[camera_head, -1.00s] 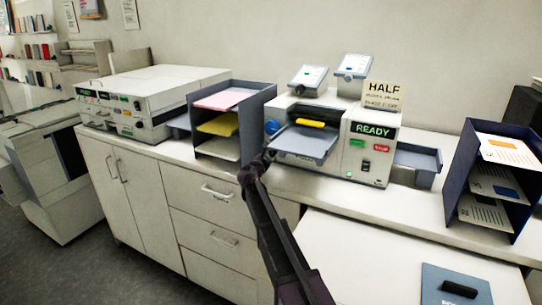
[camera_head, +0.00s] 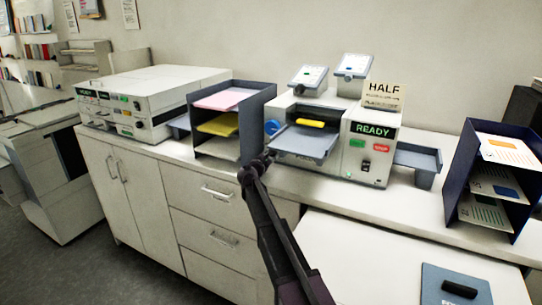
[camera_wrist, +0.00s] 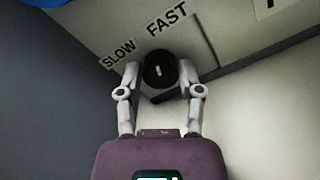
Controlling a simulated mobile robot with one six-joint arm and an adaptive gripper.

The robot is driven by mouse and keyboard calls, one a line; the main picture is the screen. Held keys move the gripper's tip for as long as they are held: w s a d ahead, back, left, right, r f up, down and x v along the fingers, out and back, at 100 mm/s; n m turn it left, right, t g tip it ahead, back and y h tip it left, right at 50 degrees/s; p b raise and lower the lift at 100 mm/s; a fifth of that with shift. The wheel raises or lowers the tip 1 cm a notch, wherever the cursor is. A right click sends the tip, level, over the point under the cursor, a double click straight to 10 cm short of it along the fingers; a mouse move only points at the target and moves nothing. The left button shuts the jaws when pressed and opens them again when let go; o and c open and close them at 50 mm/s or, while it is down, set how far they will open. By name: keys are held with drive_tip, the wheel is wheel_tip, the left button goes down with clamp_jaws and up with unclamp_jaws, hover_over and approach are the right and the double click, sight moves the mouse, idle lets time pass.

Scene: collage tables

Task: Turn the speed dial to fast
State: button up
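The speed dial (camera_wrist: 159,69) is a round black knob with a short white mark that points nearly straight up in the wrist view. The word SLOW (camera_wrist: 118,53) is at its upper left and the word FAST (camera_wrist: 166,21) is above it. My gripper (camera_wrist: 158,72) has one finger on each side of the dial, with narrow gaps visible; contact cannot be told. In the head view my gripper (camera_head: 268,156) is at the front left of the white machine (camera_head: 345,150), below its grey tray. The dial is hidden there.
A grey paper rack (camera_head: 242,145) stands close to the left of my gripper. The grey tray (camera_head: 304,141) juts out above it. The counter front edge and drawers are below. A dark blue rack (camera_head: 462,160) stands at the right.

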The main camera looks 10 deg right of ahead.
drive_tip(key=shift+o, duration=1.3)
drive_tip(key=shift+s+a, duration=0.1)
drive_tip(key=shift+s, duration=0.05)
drive_tip(key=v, duration=1.1)
drive_tip(key=shift+s+a, duration=0.2)
drive_tip(key=shift+s, duration=0.05)
